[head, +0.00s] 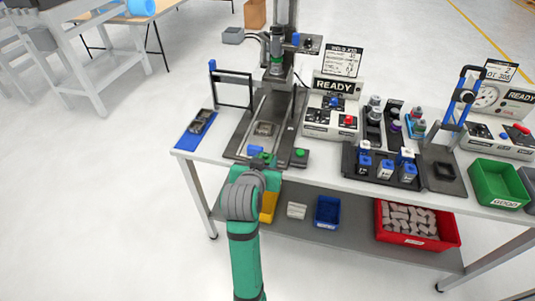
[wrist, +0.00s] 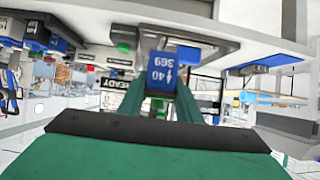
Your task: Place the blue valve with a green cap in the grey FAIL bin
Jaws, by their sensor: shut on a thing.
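My gripper (head: 262,162) is at the front edge of the workbench, before the press fixture. In the wrist view my gripper (wrist: 160,84) is shut on a blue valve (wrist: 161,66), whose face carries a white arrow and the digits 40 and 369. A bit of blue (head: 255,150) shows at the gripper in the head view. I cannot make out its cap colour, as the fingers hide most of it. The grey bin (head: 530,180) is cut off at the right edge of the head view, beside the green GOOD bin (head: 497,184); its label is not seen.
The press (head: 270,110) stands just beyond my gripper. A dark tray (head: 350,172) with several blue-and-white valves, a blue-handled stand (head: 462,98) and READY boxes (head: 333,88) fill the bench to the right. A red bin (head: 450,236) sits on the lower shelf.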

